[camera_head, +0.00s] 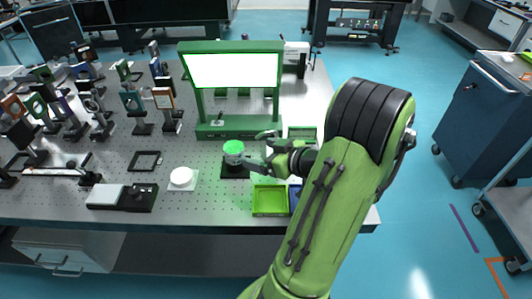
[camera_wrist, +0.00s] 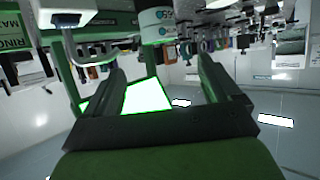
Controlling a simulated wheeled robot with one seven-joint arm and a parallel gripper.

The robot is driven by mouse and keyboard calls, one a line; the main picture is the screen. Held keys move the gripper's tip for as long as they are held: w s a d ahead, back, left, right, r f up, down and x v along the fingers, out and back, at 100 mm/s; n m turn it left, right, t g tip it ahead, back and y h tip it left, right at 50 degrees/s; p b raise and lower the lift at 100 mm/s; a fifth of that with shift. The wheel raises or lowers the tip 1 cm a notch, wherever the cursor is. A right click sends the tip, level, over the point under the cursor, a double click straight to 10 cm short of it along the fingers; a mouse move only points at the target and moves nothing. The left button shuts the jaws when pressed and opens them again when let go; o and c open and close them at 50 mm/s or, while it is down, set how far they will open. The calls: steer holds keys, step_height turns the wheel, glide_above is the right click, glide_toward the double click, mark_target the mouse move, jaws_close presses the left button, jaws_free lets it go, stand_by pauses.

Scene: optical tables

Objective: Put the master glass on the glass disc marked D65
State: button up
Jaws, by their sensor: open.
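A short white cylinder with a bright green top (camera_head: 233,148) stands on a black square pad in front of the green lamp frame. In the wrist view a pale cylinder (camera_wrist: 157,22) shows upside down with a label that seems to read D65. My gripper (camera_head: 262,157) is just right of the green-topped cylinder. In the wrist view its fingers (camera_wrist: 160,66) are apart with nothing clearly between them. The cylinder is beyond the fingertips. I cannot tell which piece is the master glass.
The green frame (camera_head: 240,131) with its bright panel stands behind. A white disc (camera_head: 181,176) lies on a pale pad at left. A green tray (camera_head: 270,210) is at the table's front edge. Optical mounts crowd the left side.

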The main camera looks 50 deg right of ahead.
steer(key=w+a+r+n+g+y, duration=0.1)
steer(key=a+n+g+y, duration=0.15)
steer(key=a, duration=0.75)
steer(key=w+a+r+n+g+y, duration=0.1)
steer(key=a+g, duration=0.3)
steer(key=a, duration=0.5)
steer(key=s+a+r+m+g+h, duration=0.1)
steer(key=s+a+r+m+h, duration=0.2)
steer(key=s+a, duration=0.4)
steer(key=s+r, duration=0.1)
steer(key=s, duration=0.3)
steer(key=shift+a+r, duration=0.35)
steer(key=shift+r, duration=0.05)
